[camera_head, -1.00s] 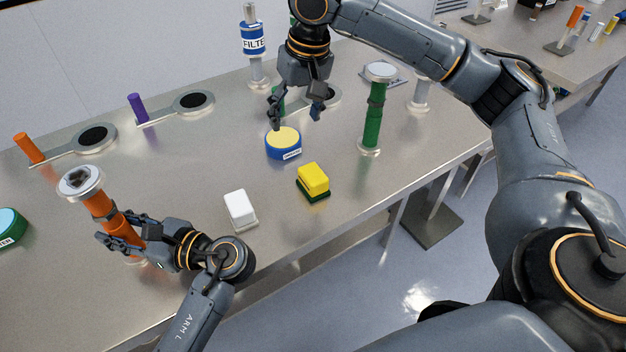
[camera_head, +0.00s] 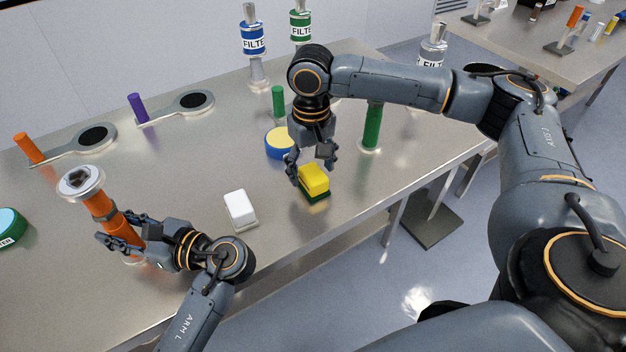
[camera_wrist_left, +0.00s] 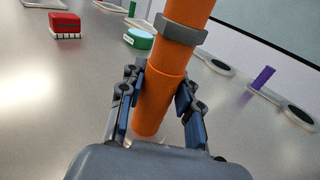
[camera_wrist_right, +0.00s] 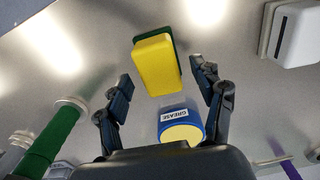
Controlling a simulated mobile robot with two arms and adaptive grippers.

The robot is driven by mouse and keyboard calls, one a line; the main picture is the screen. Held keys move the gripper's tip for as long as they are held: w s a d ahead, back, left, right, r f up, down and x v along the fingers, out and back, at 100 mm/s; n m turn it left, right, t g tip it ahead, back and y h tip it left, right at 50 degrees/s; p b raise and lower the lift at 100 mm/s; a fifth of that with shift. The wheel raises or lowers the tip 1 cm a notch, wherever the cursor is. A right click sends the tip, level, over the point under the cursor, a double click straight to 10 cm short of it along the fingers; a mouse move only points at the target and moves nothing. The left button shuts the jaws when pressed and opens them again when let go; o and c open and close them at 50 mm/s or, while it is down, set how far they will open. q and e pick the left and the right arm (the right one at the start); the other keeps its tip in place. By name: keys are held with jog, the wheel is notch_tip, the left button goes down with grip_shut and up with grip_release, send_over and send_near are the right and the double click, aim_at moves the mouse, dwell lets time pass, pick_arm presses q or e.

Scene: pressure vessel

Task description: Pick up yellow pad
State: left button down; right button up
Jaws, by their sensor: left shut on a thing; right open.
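The yellow pad (camera_head: 314,178) has a dark green base and lies on the steel table (camera_head: 190,255). It also shows in the right wrist view (camera_wrist_right: 156,66), just beyond and between the fingertips. My right gripper (camera_head: 310,170) is open and empty, pointing down just above and behind the pad. In its wrist view the fingers (camera_wrist_right: 163,80) stand on both sides, apart from the pad. My left gripper (camera_head: 122,232) is shut on the orange cylinder (camera_head: 107,214), which stands upright with a slight tilt; the left wrist view shows the cylinder (camera_wrist_left: 165,85) between the fingers.
A blue grease tin (camera_head: 277,144) with a yellow top sits just behind the right gripper. A green cylinder (camera_head: 372,130) stands to the right. The table's front edge is near the pad.

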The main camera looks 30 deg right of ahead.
aim_at(312, 171)
jog(key=shift+f, duration=0.95)
jog(key=shift+c, duration=0.2)
jog(key=c, duration=1.2)
notch_tip(312, 171, up, 10)
jog(key=shift+r, duration=0.1)
